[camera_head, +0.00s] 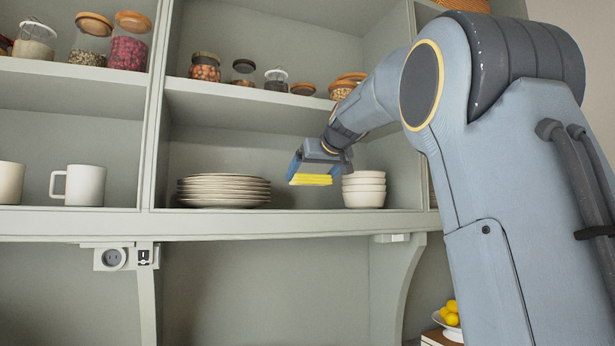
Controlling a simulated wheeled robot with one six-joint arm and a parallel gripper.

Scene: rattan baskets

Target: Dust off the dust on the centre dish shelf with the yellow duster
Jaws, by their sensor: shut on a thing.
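The centre dish shelf (302,215) holds a stack of plates (223,190) on its left and a stack of bowls (364,189) on its right. My gripper (308,176) is inside this bay, between the two stacks and closer to the bowls. It is shut on the yellow duster (311,180), whose yellow part shows as a flat strip under the fingers. The duster appears to be above the shelf floor; I cannot tell how far. No dust can be made out on the shelf at this size.
Two white mugs (85,185) stand in the left bay. Several jars (205,67) line the shelf above, close to my arm. Upright dividers (151,120) bound the bay. A bowl of lemons (451,314) sits low at the right. The shelf between plates and bowls is free.

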